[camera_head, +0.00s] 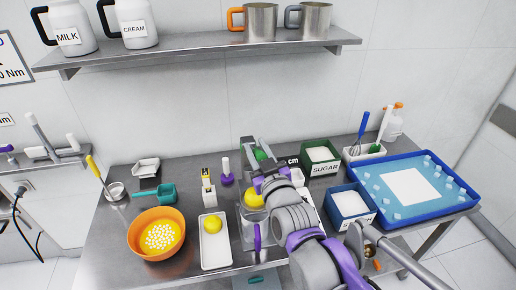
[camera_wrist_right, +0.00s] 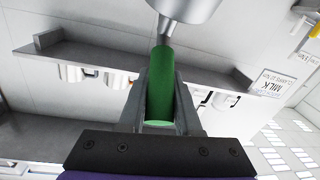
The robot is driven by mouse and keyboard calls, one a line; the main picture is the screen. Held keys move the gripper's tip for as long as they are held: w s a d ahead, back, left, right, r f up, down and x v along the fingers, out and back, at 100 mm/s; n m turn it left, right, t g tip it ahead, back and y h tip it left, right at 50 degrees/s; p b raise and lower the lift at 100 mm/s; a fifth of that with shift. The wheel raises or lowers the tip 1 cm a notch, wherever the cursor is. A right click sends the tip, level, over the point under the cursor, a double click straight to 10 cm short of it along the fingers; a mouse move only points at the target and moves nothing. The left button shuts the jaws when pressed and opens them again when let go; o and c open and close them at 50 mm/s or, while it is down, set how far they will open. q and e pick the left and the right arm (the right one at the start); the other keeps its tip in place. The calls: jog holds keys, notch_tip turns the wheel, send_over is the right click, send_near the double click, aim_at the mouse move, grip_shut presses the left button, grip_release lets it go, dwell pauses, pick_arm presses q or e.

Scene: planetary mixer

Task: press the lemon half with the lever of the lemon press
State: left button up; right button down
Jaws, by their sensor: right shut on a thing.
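The lemon press (camera_head: 247,147) stands near the middle of the table, partly hidden behind my right arm. A yellow lemon half (camera_head: 254,200) shows at the press, just left of my wrist. Below it is a clear container (camera_head: 248,236). My right gripper (camera_head: 263,165) is at the top of the press, shut on the green grip of the lever (camera_head: 260,154). In the right wrist view the green lever grip (camera_wrist_right: 160,85) lies between both fingers, joined to a metal rod. Another yellow lemon piece (camera_head: 212,224) lies on a white tray (camera_head: 215,262). My left gripper is not in view.
Left of the press are an orange bowl (camera_head: 136,238), a teal scoop (camera_head: 165,192) and a small white holder (camera_head: 208,194). To the right are the sugar bin (camera_head: 323,168), a blue bin (camera_head: 365,219) and a blue tray (camera_head: 458,205). A shelf (camera_head: 200,49) with jugs hangs above.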

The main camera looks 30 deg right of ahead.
jog(key=f+b, duration=0.1)
jog(key=s+f+t+b, duration=0.1)
jog(key=f, duration=0.1)
jog(key=s+f+t+b, duration=0.1)
jog(key=b, duration=0.1)
jog(key=shift+a+f, duration=0.2)
jog(key=shift+a, duration=0.05)
pick_arm(q)
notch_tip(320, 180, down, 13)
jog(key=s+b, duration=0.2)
jog(key=b, duration=0.5)
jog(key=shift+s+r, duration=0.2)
pick_arm(e)
jog(key=shift+s+a+f+n+t, duration=0.1)
jog(key=shift+s+f+n+t, duration=0.1)
jog(key=shift+f+t, duration=0.55)
jog(key=shift+s+f+n+t, duration=0.15)
jog(key=shift+s+f+t, duration=0.1)
jog(key=shift+f+t, duration=0.55)
jog(key=shift+s+a+f+n+t, duration=0.1)
jog(key=shift+s+f+n+t, duration=0.1)
jog(key=shift+f+t, duration=0.55)
jog(key=shift+f, duration=0.2)
jog(key=c, duration=0.6)
grip_release()
jog(key=shift+w, duration=0.1)
